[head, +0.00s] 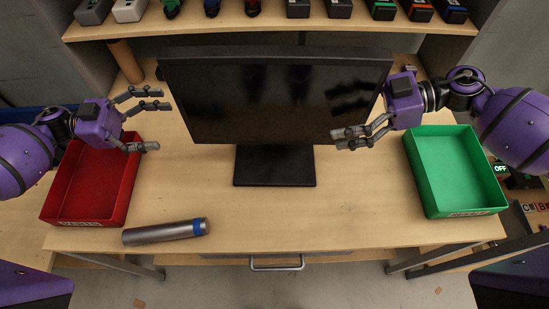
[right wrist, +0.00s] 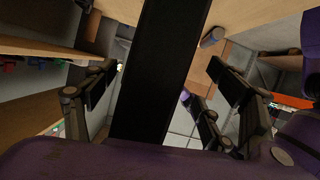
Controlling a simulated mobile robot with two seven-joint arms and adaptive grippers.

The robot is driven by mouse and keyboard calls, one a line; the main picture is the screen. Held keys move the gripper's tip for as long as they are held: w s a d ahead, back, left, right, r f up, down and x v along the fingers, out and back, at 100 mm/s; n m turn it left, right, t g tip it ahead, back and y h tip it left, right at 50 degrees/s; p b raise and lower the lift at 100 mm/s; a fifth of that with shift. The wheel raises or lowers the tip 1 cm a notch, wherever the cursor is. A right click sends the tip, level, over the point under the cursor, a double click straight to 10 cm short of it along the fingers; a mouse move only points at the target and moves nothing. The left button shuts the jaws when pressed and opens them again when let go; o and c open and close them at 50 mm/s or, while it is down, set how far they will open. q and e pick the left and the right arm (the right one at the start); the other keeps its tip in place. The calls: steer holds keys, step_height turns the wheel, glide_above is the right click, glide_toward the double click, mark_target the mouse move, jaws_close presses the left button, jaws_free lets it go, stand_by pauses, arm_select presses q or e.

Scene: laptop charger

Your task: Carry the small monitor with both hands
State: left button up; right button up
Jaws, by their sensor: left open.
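The small black monitor (head: 260,100) stands upright on the wooden desk, its stand base (head: 275,168) flat on the top. My left gripper (head: 158,124) is open and empty, apart from the monitor's left edge, with its fingers pointing towards it. My right gripper (head: 357,137) is at the monitor's right edge, with fingers visible in front of its lower right corner. In the right wrist view, the monitor's dark edge (right wrist: 158,70) runs between the spread fingers, with gaps on both sides. Any right finger behind the monitor is hidden in the head view.
A red tray (head: 122,205) lies below my left gripper, a green tray (head: 432,200) at right. A metal bottle with a blue band (head: 165,232) lies near the front edge. A shelf (head: 270,22) with small items spans the back. The desk in front of the monitor is clear.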

steer(key=v, duration=1.2)
steer(key=shift+s, duration=0.1)
stand_by(0.4)
